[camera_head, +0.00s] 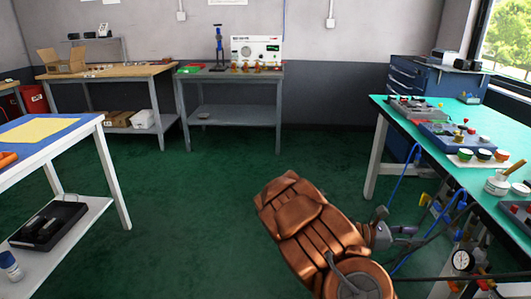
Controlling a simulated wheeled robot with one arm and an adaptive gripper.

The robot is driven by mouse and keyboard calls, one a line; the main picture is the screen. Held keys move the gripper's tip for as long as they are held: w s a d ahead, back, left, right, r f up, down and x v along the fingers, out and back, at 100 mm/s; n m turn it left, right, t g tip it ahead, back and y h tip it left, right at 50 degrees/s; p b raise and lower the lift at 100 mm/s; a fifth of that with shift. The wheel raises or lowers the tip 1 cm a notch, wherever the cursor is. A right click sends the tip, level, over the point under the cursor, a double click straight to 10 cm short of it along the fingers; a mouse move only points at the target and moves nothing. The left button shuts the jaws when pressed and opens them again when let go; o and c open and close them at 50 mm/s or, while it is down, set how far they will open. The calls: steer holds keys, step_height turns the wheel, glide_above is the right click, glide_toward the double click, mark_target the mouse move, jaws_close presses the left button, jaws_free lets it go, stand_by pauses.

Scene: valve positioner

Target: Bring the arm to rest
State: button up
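My arm (305,225), copper-coloured, rises from the bottom centre of the head view and is folded over the green floor. What appears to be my gripper (394,223) shows as small dark grey parts on the right of the arm, near the front left side of the turquoise table. It is small and partly hidden by the arm, so whether its fingers are open or shut does not show. I see nothing held in it.
A turquoise table (400,125) with trays and small parts stands at the right, blue hoses and a gauge (462,260) at its near side. A blue-topped table (60,128) is at the left. Two benches stand along the back wall. The middle floor (200,220) is clear.

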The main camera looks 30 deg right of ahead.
steer(key=s+a+r+m+y, duration=0.3)
steer(key=a+m, duration=0.1)
steer(key=a, duration=0.2)
steer(key=s+a+r+m+y, duration=0.2)
steer(key=s+a+m+y, duration=0.15)
steer(key=a, duration=0.25)
steer(key=s+a+f+m+t+y, duration=0.1)
steer(key=s+a+t+y, duration=0.15)
steer(key=a, duration=0.85)
steer(key=s+a+m+t+y, duration=0.1)
steer(key=a+m+t+y, duration=0.15)
steer(key=a, duration=0.85)
steer(key=s+a+f+m+t+y, duration=0.1)
steer(key=a+y, duration=0.3)
steer(key=a, duration=0.7)
step_height(320, 180, up, 26)
steer(key=s+t+p, duration=0.1)
steer(key=p, duration=2.3)
steer(key=shift+s+a, duration=0.15)
steer(key=shift+a, duration=0.3)
